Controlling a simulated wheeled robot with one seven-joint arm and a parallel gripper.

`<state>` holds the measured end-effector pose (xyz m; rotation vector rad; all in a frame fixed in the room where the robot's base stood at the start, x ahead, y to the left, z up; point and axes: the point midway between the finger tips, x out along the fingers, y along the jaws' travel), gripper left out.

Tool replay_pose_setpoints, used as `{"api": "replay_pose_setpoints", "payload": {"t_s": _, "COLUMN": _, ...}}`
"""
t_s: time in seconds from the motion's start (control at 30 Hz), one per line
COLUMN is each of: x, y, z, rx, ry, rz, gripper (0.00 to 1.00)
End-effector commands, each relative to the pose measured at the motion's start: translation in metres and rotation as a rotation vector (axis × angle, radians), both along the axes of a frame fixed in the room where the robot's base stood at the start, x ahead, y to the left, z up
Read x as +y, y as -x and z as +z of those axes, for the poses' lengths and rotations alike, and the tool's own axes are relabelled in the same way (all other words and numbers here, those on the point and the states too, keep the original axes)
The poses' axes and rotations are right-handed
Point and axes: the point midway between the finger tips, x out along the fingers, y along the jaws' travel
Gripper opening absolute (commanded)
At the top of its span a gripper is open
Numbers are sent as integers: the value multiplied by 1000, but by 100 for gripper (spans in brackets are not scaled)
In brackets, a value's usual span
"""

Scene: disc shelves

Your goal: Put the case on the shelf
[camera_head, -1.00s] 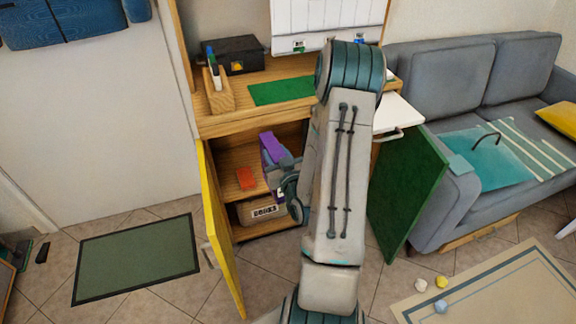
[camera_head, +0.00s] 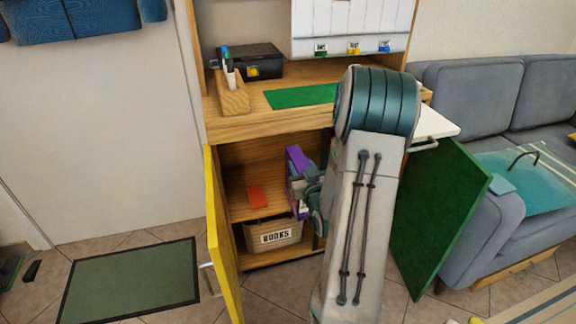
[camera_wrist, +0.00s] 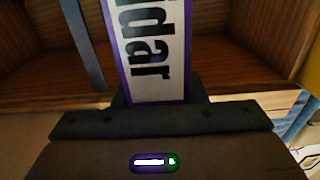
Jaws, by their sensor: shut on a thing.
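The case is purple with a white label; in the head view its purple part (camera_head: 296,158) shows at the front of the open cabinet, partly hidden by my arm. In the wrist view the case (camera_wrist: 150,45) stands between my fingers, its label reading "dar" in part. My gripper (camera_head: 300,188) is shut on the case; it also shows in the wrist view (camera_wrist: 158,95). The wooden shelf (camera_head: 235,190) is inside the cabinet, left of and behind the case. Whether the case touches the shelf cannot be told.
An orange-red object (camera_head: 257,197) lies on the shelf. A bin labelled BOOKS (camera_head: 275,236) stands below it. The yellow door (camera_head: 222,245) and green door (camera_head: 440,215) stand open on either side. The desktop above holds a black box (camera_head: 254,62) and a pen holder (camera_head: 232,95).

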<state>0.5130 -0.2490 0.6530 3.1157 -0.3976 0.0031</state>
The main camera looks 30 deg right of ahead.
Motion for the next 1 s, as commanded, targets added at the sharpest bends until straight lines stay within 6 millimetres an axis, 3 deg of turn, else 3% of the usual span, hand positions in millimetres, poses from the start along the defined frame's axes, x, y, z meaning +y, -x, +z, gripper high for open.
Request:
{"api": "replay_pose_setpoints", "payload": {"t_s": 0.3, "x": -21, "y": -84, "z": 0, "rx": -4, "ry": 0, "rz": 2, "gripper": 0}}
{"api": "replay_pose_setpoints", "payload": {"t_s": 0.57, "x": -36, "y": -140, "z": 1, "rx": -3, "ry": 0, "rz": 1, "gripper": 0}}
{"api": "replay_pose_setpoints", "payload": {"t_s": 0.7, "x": -37, "y": -141, "z": -17, "rx": 2, "ry": -1, "rz": 0, "gripper": 0}}
{"api": "replay_pose_setpoints", "payload": {"t_s": 0.87, "x": -37, "y": -141, "z": -25, "rx": 0, "ry": -1, "rz": 0, "gripper": 0}}
{"api": "replay_pose_setpoints", "payload": {"t_s": 1.0, "x": -37, "y": -141, "z": -47, "rx": 1, "ry": -3, "rz": -1, "gripper": 0}}
